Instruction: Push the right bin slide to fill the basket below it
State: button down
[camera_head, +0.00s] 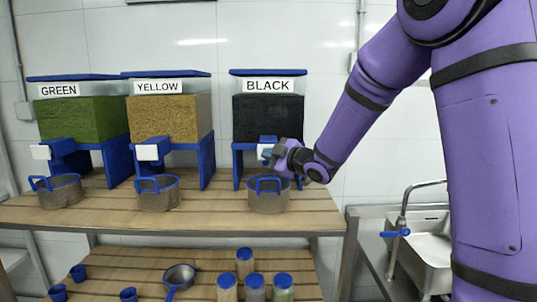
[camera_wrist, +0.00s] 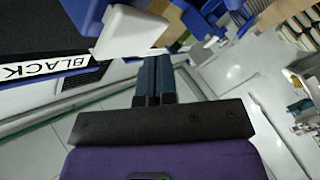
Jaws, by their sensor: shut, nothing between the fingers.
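The right bin (camera_head: 268,117), labelled BLACK, holds black material and stands on a blue frame on the wooden table. Its slide has a white end plate (camera_head: 265,151) that faces me, and the plate also shows in the wrist view (camera_wrist: 128,32). The basket (camera_head: 268,196), metal mesh with a blue handle, stands below the slide; its inside is hard to see. My gripper (camera_head: 270,155) is shut and empty, right beside the white plate. In the wrist view its fingers (camera_wrist: 154,75) are together near the plate; I cannot tell whether they touch it.
The GREEN bin (camera_head: 80,119) and YELLOW bin (camera_head: 169,117) stand to the left, each with a basket below, one left (camera_head: 58,191) and one middle (camera_head: 158,193). A lower shelf (camera_head: 205,262) holds jars, cups and a strainer. A sink (camera_head: 430,250) is at right.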

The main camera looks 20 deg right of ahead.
jog(key=s, duration=0.1)
jog(key=s+a, duration=0.1)
jog(key=s, duration=0.2)
jog(key=shift+s+a, duration=0.3)
jog(key=shift+s, duration=0.1)
dwell(2.6)
